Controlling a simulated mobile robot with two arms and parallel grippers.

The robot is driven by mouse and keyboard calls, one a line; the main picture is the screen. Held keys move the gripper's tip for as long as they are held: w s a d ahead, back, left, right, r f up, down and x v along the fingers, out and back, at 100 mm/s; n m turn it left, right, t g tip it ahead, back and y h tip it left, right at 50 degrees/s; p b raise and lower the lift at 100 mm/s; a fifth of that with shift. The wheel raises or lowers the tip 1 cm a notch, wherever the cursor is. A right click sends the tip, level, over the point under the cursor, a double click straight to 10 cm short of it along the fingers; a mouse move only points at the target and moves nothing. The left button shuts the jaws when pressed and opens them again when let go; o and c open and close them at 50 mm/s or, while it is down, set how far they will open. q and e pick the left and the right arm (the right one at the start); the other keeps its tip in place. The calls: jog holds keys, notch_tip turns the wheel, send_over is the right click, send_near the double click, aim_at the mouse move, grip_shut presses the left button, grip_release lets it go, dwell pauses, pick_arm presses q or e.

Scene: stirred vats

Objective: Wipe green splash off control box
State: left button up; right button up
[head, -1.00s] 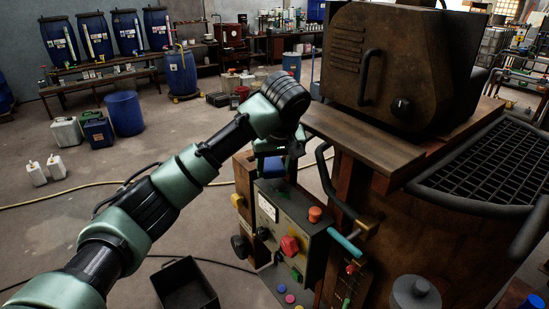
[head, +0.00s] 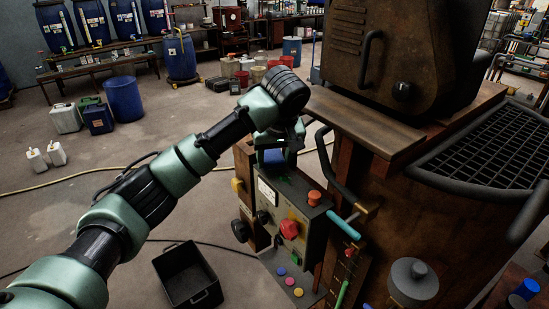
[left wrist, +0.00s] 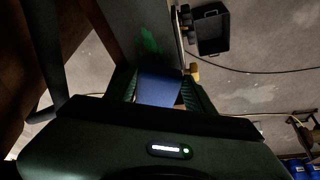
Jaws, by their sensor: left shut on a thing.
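The control box (head: 310,232) stands against the side of the rusty vat, with a red knob, an orange button and a white label on it. My left gripper (head: 272,151) is at the upper end of the box, shut on a blue wiping block (left wrist: 158,88). The block is close to the splash but a little apart from it in the wrist picture. I cannot tell whether it touches the box. My right gripper is not in view.
A dark handle bar (head: 326,160) curves beside the box, under a wooden ledge (head: 360,124). A teal-gripped lever (head: 343,226) sticks out at the right. A black crate (head: 187,275) lies on the floor to the left.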

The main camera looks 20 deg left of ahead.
aim_at(296, 193)
pick_arm(q)
jog(key=shift+f, duration=0.95)
jog(key=shift+s+d, duration=0.1)
jog(key=shift+s+d, duration=0.4)
jog(key=shift+d, duration=0.1)
jog(key=shift+s+d+r, duration=0.1)
jog(key=shift+s+d, duration=0.5)
jog(key=shift+s, duration=0.05)
jog(key=shift+s+d, duration=0.5)
jog(key=shift+d, duration=0.15)
jog(key=shift+s+d, duration=0.45)
jog(key=shift+d, duration=0.2)
jog(key=shift+s+d+f, duration=0.15)
jog(key=shift+d, duration=0.25)
jog(key=shift+s+d+f, duration=0.1)
jog(key=shift+s+d, duration=0.05)
jog(key=shift+d, duration=0.25)
jog(key=shift+s+d, duration=0.5)
jog(key=shift+s, duration=0.2)
